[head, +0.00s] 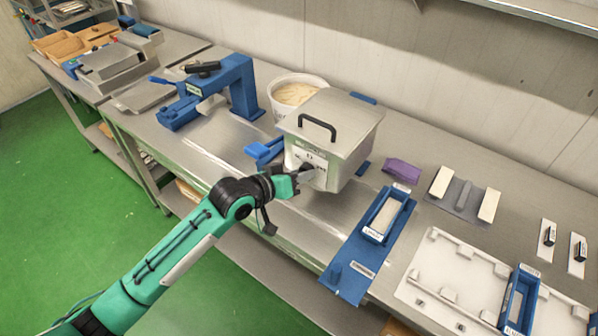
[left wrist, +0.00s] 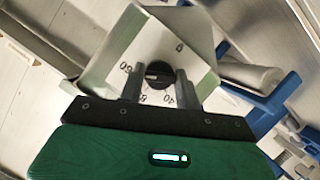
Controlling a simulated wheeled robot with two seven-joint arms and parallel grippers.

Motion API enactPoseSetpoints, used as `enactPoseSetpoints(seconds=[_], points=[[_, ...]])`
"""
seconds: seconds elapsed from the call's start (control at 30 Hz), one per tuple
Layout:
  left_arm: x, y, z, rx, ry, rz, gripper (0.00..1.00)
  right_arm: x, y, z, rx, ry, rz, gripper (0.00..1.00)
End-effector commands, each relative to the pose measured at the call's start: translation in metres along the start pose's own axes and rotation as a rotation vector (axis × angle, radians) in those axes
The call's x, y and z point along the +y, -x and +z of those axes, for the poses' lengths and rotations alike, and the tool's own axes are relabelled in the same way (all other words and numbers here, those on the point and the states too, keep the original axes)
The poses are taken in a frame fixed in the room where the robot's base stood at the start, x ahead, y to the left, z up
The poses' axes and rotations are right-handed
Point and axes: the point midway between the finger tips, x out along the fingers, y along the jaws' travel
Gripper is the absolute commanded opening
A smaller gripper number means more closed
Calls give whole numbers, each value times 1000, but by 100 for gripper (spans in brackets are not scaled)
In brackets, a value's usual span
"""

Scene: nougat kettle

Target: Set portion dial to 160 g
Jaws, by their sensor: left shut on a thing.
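The steel portioning box (head: 328,138) with a black handle on its lid stands on the bench. The black portion dial (left wrist: 159,70) is on its front face, ringed by printed numbers. In the left wrist view a 0 sits at upper right, with other numbers left and below, partly hidden by the fingers. My left gripper (head: 299,177) is at the front of the box; its fingers (left wrist: 159,78) straddle the dial and are shut on it. I cannot read the exact dial setting. My right gripper is not in view.
A white tub (head: 297,90) stands behind the box and a blue press (head: 215,90) to its left. A blue tray (head: 384,215), a purple block (head: 402,171) and a white frame (head: 455,285) lie to the right.

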Motion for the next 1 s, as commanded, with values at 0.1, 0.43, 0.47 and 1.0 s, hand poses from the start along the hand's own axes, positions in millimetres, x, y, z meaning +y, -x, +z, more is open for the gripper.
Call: enactPoseSetpoints(seconds=[0.1,0.43,0.47,1.0], points=[[-1,-1,4,-7,-2,-4,11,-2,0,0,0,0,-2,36],[-1,-1,4,-7,-1,-3,49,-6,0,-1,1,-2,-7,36],[-1,-1,3,-6,-1,-3,55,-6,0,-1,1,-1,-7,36],[-2,24,4,-2,-3,-2,55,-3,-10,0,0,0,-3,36]])
